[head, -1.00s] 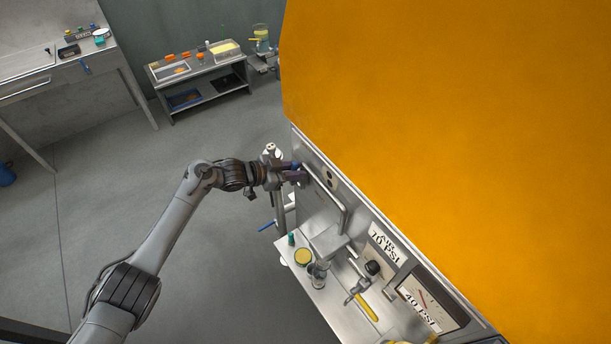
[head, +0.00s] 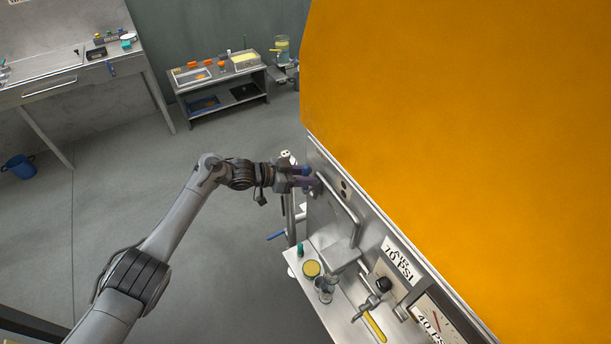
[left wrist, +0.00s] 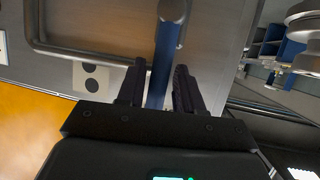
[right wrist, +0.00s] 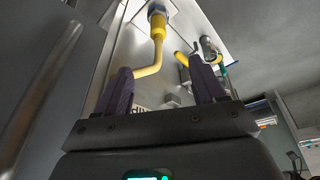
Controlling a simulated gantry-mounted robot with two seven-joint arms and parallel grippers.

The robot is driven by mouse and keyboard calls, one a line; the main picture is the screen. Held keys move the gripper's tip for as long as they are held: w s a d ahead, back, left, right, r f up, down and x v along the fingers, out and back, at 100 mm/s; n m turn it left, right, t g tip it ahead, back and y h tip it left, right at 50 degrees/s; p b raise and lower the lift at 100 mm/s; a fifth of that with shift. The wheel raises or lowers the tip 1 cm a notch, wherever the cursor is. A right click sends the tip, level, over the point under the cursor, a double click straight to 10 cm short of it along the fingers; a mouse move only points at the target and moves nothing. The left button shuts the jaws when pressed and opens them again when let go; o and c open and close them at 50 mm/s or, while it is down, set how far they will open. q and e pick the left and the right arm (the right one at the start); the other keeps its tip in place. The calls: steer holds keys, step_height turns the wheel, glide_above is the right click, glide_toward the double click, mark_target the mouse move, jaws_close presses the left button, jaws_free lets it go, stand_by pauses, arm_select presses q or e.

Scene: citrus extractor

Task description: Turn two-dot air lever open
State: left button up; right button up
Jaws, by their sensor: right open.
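The two-dot air lever has a blue handle and sits on the steel panel beside a plate with two black dots (left wrist: 90,78). In the left wrist view, the blue handle (left wrist: 161,72) passes between my left gripper's dark fingers (left wrist: 160,70), which are drawn in close on both sides of it. In the head view, my left gripper (head: 308,178) is at the panel's left end, left of the two dots (head: 344,188), and mostly hides the lever. My right gripper (right wrist: 163,85) is open and empty in the right wrist view; it is out of the head view.
A bent metal bar handle (head: 341,210) runs along the panel. A yellow handle (head: 374,327) lies lower right; a bent yellow lever (right wrist: 148,58) shows beyond my right fingers. A steel shelf (head: 325,318) carries jars. A large orange surface (head: 460,120) rises behind.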

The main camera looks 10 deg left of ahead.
arm_select(q)
steer(key=shift+o, duration=0.5)
steer(key=shift+s+a+r, duration=0.1)
steer(key=shift+s+a+r, duration=0.1)
steer(key=shift+a, duration=0.15)
steer(key=v, duration=1)
steer(key=shift+p, duration=0.35)
